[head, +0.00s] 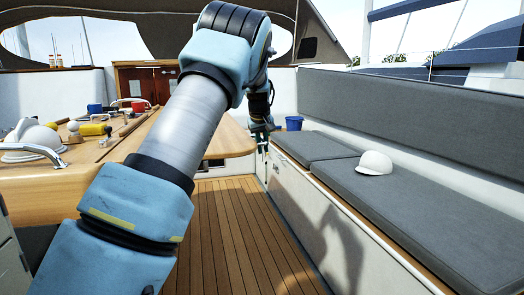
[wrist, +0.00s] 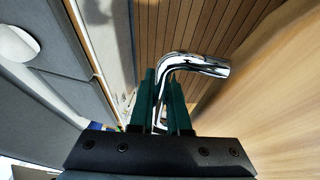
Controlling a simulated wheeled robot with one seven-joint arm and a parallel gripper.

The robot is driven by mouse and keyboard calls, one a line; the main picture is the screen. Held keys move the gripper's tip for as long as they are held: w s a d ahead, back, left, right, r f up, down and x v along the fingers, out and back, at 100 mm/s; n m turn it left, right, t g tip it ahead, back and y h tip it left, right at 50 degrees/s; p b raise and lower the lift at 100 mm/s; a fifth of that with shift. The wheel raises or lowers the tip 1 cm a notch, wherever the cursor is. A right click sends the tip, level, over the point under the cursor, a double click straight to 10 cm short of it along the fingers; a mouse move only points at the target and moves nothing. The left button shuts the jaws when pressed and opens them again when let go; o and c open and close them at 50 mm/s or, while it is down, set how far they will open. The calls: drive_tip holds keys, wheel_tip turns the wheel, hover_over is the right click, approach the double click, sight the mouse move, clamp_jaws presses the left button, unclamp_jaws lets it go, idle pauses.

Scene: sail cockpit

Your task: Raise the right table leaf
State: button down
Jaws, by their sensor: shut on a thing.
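The right table leaf (head: 228,139) is pale wood with a rounded outer corner. In the head view it extends right of the table (head: 80,172) and looks roughly level with its top; my arm hides where they join. In the wrist view the leaf's broad wood face (wrist: 275,95) fills the right side. My gripper (head: 262,135), at the leaf's outer edge, also shows in the wrist view (wrist: 161,88). Its green fingers are shut on a bent chrome handle (wrist: 195,64), whose upper end turns right toward the wood. The handle's lower part is partly hidden between the fingers.
A grey cushioned bench (head: 400,205) runs along the right, bearing a white cap (head: 375,163); a blue bucket (head: 294,123) stands behind. Mugs, winches and yellow-handled items crowd the table's left part. The plank floor (head: 235,240) between table and bench is clear.

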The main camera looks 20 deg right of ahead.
drive_tip(key=shift+d, duration=0.1)
drive_tip(key=c, duration=1.2)
unclamp_jaws()
drive_tip(key=shift+o, duration=0.2)
drive_tip(key=v, duration=1)
drive_tip(key=shift+s+r, duration=0.15)
drive_tip(key=shift+r, duration=0.15)
